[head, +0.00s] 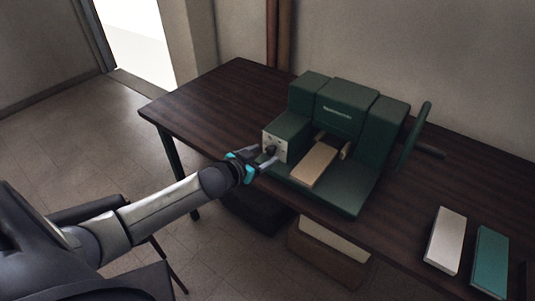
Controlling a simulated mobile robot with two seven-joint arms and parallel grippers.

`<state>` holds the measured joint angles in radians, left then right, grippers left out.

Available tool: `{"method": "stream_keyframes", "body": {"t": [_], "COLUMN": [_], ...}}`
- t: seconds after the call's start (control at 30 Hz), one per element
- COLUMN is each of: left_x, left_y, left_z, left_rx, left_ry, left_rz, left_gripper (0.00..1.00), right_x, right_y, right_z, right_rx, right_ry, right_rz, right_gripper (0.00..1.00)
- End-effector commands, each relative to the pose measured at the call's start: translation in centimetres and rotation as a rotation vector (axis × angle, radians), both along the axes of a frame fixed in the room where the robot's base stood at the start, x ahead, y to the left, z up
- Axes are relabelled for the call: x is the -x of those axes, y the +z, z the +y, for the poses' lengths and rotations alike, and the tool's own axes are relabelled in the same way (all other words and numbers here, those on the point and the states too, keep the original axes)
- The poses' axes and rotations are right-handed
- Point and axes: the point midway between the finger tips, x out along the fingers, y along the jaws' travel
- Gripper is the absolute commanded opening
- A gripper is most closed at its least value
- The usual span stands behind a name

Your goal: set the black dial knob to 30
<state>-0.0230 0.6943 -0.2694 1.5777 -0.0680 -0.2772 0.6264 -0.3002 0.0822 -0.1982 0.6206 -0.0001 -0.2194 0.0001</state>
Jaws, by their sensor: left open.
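The black dial knob (270,150) sits on a pale square dial plate (281,148) on the left front of a green machine (345,110). The marks on the plate are too small to read, so I cannot tell the knob's setting. My left gripper (266,157) is open, with its fingertips at the plate close around or beside the knob; I cannot tell whether they touch it. My right gripper is not in view.
A cream block (445,240) and a teal block (490,260) lie front right. A box (327,253) is below.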

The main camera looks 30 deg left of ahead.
Motion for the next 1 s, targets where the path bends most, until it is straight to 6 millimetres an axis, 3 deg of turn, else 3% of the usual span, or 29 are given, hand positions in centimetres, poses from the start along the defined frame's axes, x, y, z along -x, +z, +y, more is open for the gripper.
{"method": "stream_keyframes", "body": {"t": [0.3, 0.7, 1.0], "left_x": [-2.5, -2.8, -2.8], "left_y": [-1.1, -1.2, -1.1], "left_z": [-0.1, -0.1, -0.1], "left_rx": [0.001, 0.001, 0.000], "left_ry": [0.000, -0.001, 0.000], "left_rz": [-0.001, 0.000, 0.000], "left_gripper": [0.69, 0.68, 0.35], "right_x": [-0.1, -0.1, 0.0], "right_y": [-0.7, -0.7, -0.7], "right_z": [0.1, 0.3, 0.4], "right_rx": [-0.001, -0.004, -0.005], "right_ry": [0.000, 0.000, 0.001], "right_rz": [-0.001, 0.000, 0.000], "right_gripper": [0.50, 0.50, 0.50]}}
